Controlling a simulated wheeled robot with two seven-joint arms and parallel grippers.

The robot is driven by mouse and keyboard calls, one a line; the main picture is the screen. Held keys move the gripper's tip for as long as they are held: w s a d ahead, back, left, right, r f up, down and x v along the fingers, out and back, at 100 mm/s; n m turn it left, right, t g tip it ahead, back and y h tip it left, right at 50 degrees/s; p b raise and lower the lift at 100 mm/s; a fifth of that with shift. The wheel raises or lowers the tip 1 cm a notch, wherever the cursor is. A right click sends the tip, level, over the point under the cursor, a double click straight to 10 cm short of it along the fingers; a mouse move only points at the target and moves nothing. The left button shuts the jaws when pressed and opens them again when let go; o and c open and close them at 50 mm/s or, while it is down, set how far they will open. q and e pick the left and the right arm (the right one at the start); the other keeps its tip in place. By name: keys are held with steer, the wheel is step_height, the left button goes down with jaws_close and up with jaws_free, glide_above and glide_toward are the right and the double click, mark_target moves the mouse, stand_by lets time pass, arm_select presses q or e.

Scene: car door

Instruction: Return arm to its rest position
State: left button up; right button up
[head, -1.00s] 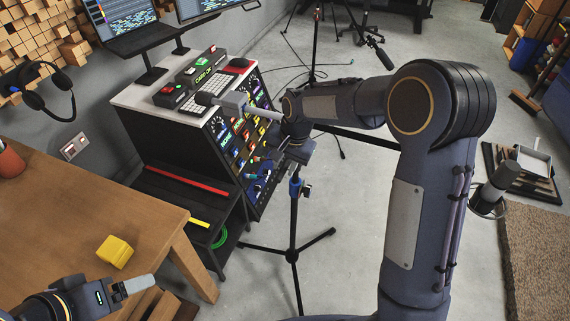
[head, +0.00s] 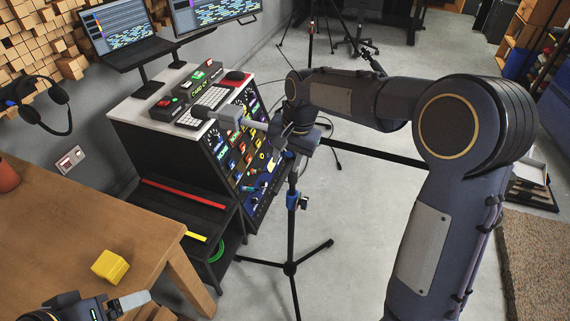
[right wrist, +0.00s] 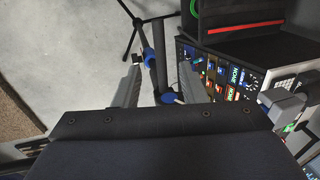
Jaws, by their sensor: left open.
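My right gripper (head: 248,138) is in front of the console's slanted panel in the head view, at the end of my bent right arm. My left gripper (head: 122,303) is at the lower left edge of the head view, just below a yellow block (head: 110,266) on the wooden table. One of its fingers shows clearly; the rest is partly cut off. I see nothing in it.
The console (head: 150,128) with coloured switches and a keyboard (head: 209,105) is close to my right gripper. A black tripod stand (head: 291,235) is just below it. The wooden table (head: 60,225) fills the lower left. Grey floor (head: 345,215) is open around the tripod.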

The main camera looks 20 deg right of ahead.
stand_by(0.4)
steer(key=s+d+r+n+t+y, duration=0.1)
steer(key=s+d+r, duration=0.15)
steer(key=s, duration=0.35)
steer(key=s+d+r+n+t+y, duration=0.1)
steer(key=s+d+r, duration=0.15)
steer(key=s, duration=0.35)
steer(key=s+f+n+t, duration=0.2)
steer(key=s+f+n, duration=0.1)
steer(key=s, duration=1.2)
steer(key=shift+a+n, duration=0.2)
steer(key=shift+n, duration=0.3)
